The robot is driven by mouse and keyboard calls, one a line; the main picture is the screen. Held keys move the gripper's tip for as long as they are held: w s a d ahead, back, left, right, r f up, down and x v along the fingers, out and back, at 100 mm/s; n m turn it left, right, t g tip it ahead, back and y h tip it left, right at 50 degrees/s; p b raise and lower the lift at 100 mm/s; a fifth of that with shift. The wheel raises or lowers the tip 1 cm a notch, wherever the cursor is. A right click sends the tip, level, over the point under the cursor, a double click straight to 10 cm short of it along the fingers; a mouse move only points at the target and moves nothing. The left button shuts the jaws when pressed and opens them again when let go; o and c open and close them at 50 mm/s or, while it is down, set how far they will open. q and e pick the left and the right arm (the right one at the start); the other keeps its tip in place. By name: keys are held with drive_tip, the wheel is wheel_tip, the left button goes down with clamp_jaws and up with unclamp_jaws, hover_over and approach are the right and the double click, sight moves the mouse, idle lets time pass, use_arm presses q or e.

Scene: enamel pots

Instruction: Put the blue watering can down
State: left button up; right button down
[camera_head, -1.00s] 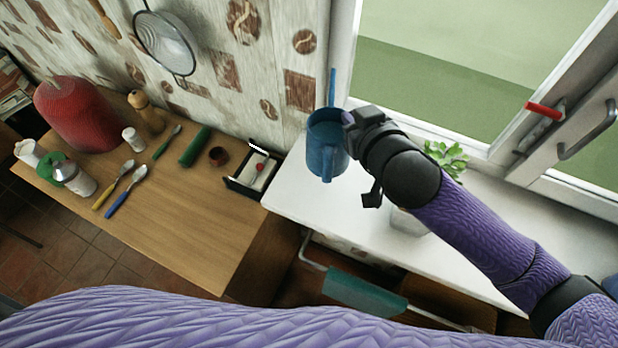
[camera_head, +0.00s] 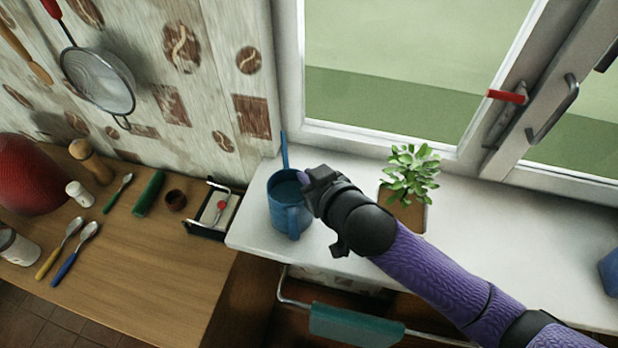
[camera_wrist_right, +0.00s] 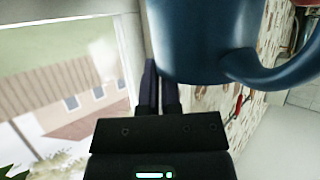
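The blue watering can (camera_head: 288,212) is upright over the left end of the white window sill (camera_head: 475,215), its spout pointing to the window and its handle toward the front. I cannot tell whether its base touches the sill. My right gripper (camera_head: 308,180) is at the can's right rim, its fingers nearly together with the can's wall between them. In the right wrist view the can (camera_wrist_right: 205,40) fills the upper right and partly covers the fingers (camera_wrist_right: 158,80). My left gripper is not in view.
A potted plant (camera_head: 410,178) stands on the sill behind my right arm. A black box (camera_head: 212,212) lies on the wooden table (camera_head: 150,270) left of the sill, with several spoons and jars farther left. A blue object (camera_head: 609,272) is at the right edge. The sill's middle right is clear.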

drive_tip(key=c, duration=1.2)
unclamp_jaws()
drive_tip(key=o, duration=0.4)
drive_tip(key=shift+s+r, duration=0.2)
use_arm(q)
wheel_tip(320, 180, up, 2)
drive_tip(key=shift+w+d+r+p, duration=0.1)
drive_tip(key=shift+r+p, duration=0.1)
drive_tip(key=shift+p, duration=1)
use_arm(e)
drive_tip(key=v, duration=1.1)
drive_tip(key=shift+s+d+r, duration=0.1)
drive_tip(key=shift+s, duration=0.15)
